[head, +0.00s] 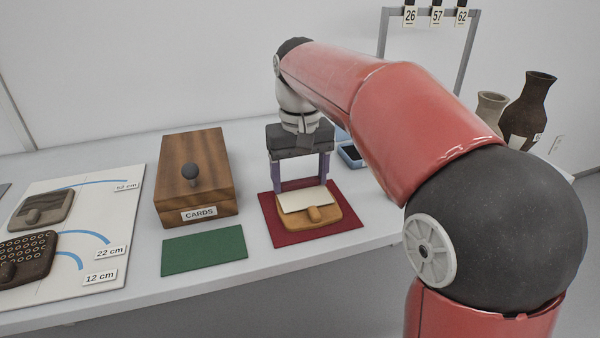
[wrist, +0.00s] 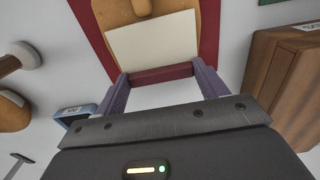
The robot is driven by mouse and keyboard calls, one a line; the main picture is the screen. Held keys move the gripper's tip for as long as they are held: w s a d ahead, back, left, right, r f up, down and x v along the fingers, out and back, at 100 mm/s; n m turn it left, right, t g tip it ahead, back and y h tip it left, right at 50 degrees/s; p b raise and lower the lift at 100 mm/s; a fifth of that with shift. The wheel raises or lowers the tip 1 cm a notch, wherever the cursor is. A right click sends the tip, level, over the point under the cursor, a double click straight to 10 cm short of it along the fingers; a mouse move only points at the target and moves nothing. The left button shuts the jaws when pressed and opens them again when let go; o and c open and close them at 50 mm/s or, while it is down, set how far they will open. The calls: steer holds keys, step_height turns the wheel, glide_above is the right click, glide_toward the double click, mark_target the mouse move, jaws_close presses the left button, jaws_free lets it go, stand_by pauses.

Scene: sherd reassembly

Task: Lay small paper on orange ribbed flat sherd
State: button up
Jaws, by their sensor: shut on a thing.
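The small paper (head: 303,198), a cream rectangle, is over the back part of the orange sherd (head: 318,218). I cannot tell whether it rests flat on the sherd or is just above it. The sherd has a raised rib at its front and lies on a dark red mat (head: 281,235). In the wrist view the paper (wrist: 153,41) lies between and beyond the fingertips (wrist: 160,70) and covers part of the sherd (wrist: 112,12).
A wooden CARDS box (head: 192,175) with a dark knob and a green mat (head: 204,250) are left of the red mat. Further left, a white board (head: 112,213) holds a grey sherd (head: 42,210) and a dark sherd (head: 28,256). A blue tray (head: 350,155) and vases (head: 527,110) are right.

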mark_target(300, 181)
steer(key=o, duration=1)
steer(key=shift+o, duration=0.5)
steer(key=shift+r+p, duration=0.7)
steer(key=shift+r, duration=2.75)
